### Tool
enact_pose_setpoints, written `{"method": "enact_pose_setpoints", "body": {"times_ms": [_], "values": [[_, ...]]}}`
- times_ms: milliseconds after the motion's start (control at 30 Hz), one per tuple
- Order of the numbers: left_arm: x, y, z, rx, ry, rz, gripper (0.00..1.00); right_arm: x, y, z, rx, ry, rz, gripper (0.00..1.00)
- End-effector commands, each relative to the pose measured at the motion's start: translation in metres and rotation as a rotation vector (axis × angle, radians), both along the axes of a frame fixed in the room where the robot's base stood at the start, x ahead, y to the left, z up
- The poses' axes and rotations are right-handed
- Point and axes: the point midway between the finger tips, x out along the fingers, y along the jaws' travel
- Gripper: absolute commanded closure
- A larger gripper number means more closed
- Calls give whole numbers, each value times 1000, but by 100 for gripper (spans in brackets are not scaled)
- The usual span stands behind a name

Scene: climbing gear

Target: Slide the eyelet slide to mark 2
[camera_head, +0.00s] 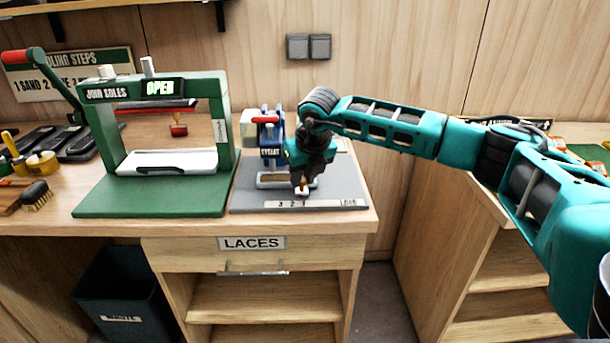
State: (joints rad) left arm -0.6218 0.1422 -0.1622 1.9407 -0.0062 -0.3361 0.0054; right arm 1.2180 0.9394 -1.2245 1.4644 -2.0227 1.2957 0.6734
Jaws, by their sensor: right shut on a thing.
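The eyelet machine (270,138) is a blue press with a label and a red-tipped handle, standing on a grey base plate (250,203) on the bench. A white scale strip (325,204) along the front of the base carries the marks 3, 2, 1 from left to right. My right gripper (303,187) points down over the base, just behind the scale near mark 1. It is shut on the small eyelet slide (302,192), mostly hidden by the fingers. A pale slotted piece (272,181) lies left of the gripper. My left gripper is not in view.
A green sole press (160,140) with an OPEN display stands directly left of the base. A brush (37,195) and tools lie farther left. The LACES drawer (252,243) is below the bench edge. A dark bin (120,290) stands on the floor.

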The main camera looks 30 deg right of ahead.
Motion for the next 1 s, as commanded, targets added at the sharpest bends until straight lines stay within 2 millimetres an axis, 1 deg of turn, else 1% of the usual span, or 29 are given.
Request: {"method": "enact_pose_setpoints", "body": {"times_ms": [33,133,400,433,533,833,933,1000], "values": [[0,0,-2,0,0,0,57,4,7,0,3,-2,3,100],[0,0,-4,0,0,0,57,10,17,0,3,-5,4,100],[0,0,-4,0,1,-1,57,11,18,1,2,-4,1,100],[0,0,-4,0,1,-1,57,11,18,1,2,-4,1,74],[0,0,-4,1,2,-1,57,11,18,1,2,-4,1,64],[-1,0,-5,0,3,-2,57,10,18,3,2,-3,1,63],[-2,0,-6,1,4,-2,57,7,19,12,3,-7,2,63],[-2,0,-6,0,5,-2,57,3,20,23,3,-9,2,63]]}}
